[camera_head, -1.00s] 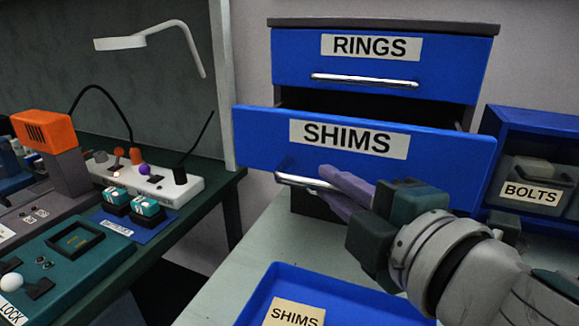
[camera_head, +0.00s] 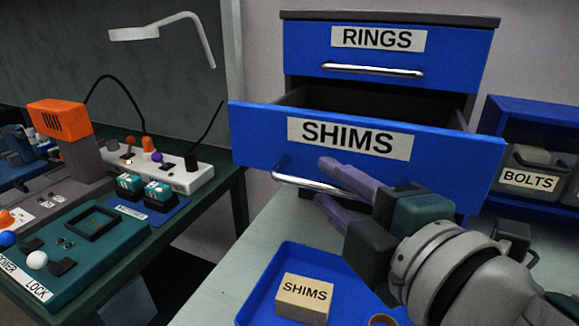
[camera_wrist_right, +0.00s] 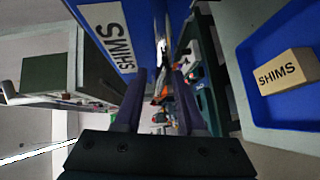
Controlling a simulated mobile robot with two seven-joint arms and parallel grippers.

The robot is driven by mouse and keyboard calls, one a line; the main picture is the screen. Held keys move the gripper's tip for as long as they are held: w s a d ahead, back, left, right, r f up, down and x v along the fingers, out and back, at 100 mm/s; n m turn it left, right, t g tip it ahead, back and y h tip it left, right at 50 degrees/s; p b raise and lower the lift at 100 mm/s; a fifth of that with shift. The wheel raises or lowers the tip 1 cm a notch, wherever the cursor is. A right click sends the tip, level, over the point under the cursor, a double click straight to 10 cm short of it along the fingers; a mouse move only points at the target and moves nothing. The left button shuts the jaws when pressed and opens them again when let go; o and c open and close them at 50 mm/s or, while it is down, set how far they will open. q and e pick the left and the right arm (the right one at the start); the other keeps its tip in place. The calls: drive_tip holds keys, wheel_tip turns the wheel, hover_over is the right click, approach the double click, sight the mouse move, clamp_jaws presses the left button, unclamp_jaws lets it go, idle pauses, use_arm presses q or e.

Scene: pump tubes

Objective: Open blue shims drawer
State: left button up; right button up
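The blue shims drawer (camera_head: 260,135) stands pulled out from its cabinet in the head view, and its dark inside shows behind the front. Its silver handle (camera_head: 290,181) runs along the lower front. My right gripper (camera_head: 322,182) is at the handle, with one purple finger above the bar and one below it. The fingers are apart, and a clear gap shows between them in the right wrist view (camera_wrist_right: 160,75). The drawer front with its label (camera_wrist_right: 108,38) is at the upper left there. My left gripper is not in view.
The closed rings drawer (camera_head: 305,58) is above. A blue tray (camera_head: 262,290) with a shims box (camera_head: 303,298) lies below on the table. A bolts bin (camera_head: 530,180) stands at the right. A bench with a teal lock box (camera_head: 95,255) and a lamp (camera_head: 165,25) is at the left.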

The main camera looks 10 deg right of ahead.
drive_tip(key=shift+o, duration=0.2)
drive_tip(key=b+v, duration=0.1)
drive_tip(key=v, duration=0.9)
drive_tip(key=shift+a, duration=0.1)
